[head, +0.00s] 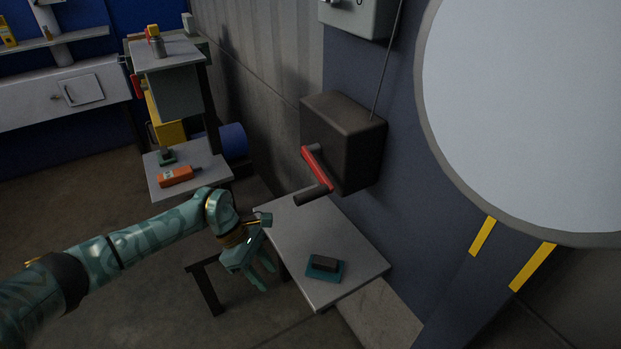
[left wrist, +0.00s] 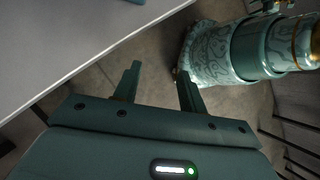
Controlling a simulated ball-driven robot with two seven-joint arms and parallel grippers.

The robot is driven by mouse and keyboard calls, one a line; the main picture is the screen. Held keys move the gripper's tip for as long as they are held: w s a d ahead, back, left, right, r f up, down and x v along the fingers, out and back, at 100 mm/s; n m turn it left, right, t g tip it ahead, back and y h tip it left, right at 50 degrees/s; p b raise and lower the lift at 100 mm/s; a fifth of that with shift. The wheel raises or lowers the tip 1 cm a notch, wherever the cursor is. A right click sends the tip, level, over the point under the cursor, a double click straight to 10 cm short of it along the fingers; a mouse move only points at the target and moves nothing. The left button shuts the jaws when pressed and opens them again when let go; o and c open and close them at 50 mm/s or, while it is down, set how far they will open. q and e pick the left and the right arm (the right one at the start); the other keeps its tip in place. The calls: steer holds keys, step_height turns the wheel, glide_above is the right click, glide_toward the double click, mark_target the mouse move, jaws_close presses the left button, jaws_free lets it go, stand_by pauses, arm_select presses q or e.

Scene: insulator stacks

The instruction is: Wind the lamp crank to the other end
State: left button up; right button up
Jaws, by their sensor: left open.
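The lamp crank (head: 317,170) is a red arm with a dark handle (head: 314,195) at its lower end. It sits on the front of a dark box (head: 346,140) mounted on the wall. The handle points out to the lower left, above a small grey table. My left gripper (head: 262,274) is open and empty, left of the table's edge, below and to the left of the crank, not touching it. In the left wrist view its two fingers (left wrist: 158,88) stand apart with only floor between them. My right gripper is not in view.
The grey table (head: 345,262) under the crank holds a dark block on a teal base (head: 324,267). A large round pale disc (head: 530,110) fills the right. A shelf stand (head: 190,178) with an orange device (head: 176,176) stands behind my left arm. A cable runs up from the box.

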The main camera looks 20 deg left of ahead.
arm_select(q)
steer(key=s+d+r+n+h+p, duration=0.4)
steer(key=s+d+r+p, duration=0.2)
steer(key=s, duration=0.4)
step_height(320, 180, up, 10)
steer(key=s+f+n+t+h+p, duration=0.15)
steer(key=n+t+h+p, duration=0.4)
steer(key=n, duration=1.35)
steer(key=w+a+r+n+t+y, duration=0.4)
steer(key=n+t, duration=0.3)
steer(key=n, duration=0.4)
steer(key=n+t+y, duration=0.1)
steer(key=n+t, duration=0.1)
steer(key=n, duration=0.7)
glide_toward(327, 190)
steer(key=x, duration=0.4)
steer(key=f+x, duration=0.1)
steer(key=x, duration=0.1)
steer(key=shift+w+a, duration=0.1)
steer(key=shift+w, duration=0.45)
steer(key=shift+r, duration=0.1)
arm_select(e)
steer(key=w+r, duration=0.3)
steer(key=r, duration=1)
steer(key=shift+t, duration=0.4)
